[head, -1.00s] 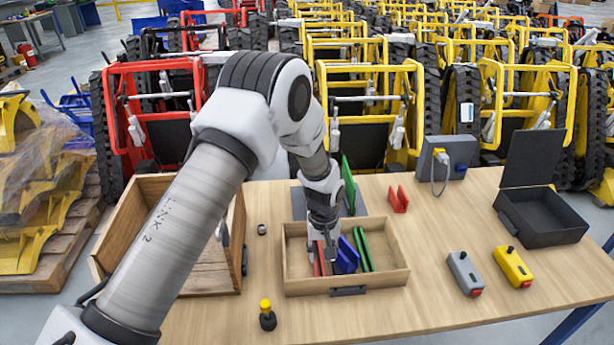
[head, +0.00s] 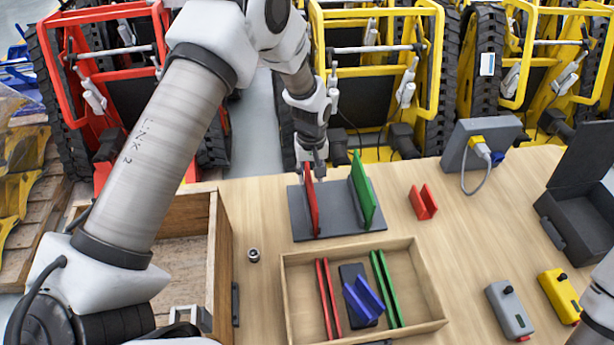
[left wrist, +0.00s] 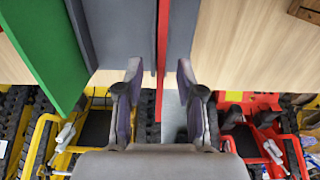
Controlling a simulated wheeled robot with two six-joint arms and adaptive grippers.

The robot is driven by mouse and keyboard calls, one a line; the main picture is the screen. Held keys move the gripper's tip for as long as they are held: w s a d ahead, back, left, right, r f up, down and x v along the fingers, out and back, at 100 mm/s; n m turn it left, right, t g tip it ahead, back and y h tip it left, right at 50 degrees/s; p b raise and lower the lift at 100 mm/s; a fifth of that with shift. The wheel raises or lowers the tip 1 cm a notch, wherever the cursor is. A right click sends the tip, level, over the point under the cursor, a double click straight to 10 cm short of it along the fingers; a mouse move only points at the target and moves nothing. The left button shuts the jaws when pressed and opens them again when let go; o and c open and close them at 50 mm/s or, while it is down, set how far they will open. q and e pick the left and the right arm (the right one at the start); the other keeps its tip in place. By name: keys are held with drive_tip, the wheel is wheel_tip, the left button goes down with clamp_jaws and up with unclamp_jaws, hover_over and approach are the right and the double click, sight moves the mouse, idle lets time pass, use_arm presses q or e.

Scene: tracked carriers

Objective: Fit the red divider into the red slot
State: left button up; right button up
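The red divider (head: 311,208) stands upright on the left part of a dark grey plate (head: 338,222) behind the wooden tray. My left gripper (head: 312,168) is at its far upper end. In the left wrist view the two fingers (left wrist: 160,82) are apart, with the red divider (left wrist: 163,40) between them and gaps beside it, wider on the right. A green divider (head: 362,192) stands on the plate's right part. In the tray, a pair of parallel red strips (head: 328,300) with a narrow gap looks like the red slot. My right gripper does not show.
The wooden tray (head: 432,285) also holds green strips (head: 385,290) and a blue bracket (head: 363,300). A red bracket (head: 423,203) lies right of the plate. A wooden crate (head: 215,250) stands left. Grey and yellow controllers (head: 508,308) lie right. Loaders stand behind the table.

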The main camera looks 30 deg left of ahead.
sight(310, 194)
use_arm(q)
drive_tip(key=shift+f, duration=0.45)
drive_tip(key=f, duration=0.1)
drive_tip(key=p, duration=0.1)
drive_tip(key=s+f+p, duration=0.1)
drive_tip(key=shift+d+f, duration=0.35)
wheel_tip(310, 194, down, 3)
drive_tip(key=shift+w+a+f+p, duration=0.1)
drive_tip(key=shift+w+a+p, duration=0.05)
drive_tip(key=shift+p, duration=0.35)
drive_tip(key=shift+w+f, duration=0.1)
drive_tip(key=shift+f, duration=0.2)
drive_tip(key=shift+r, duration=0.1)
clamp_jaws()
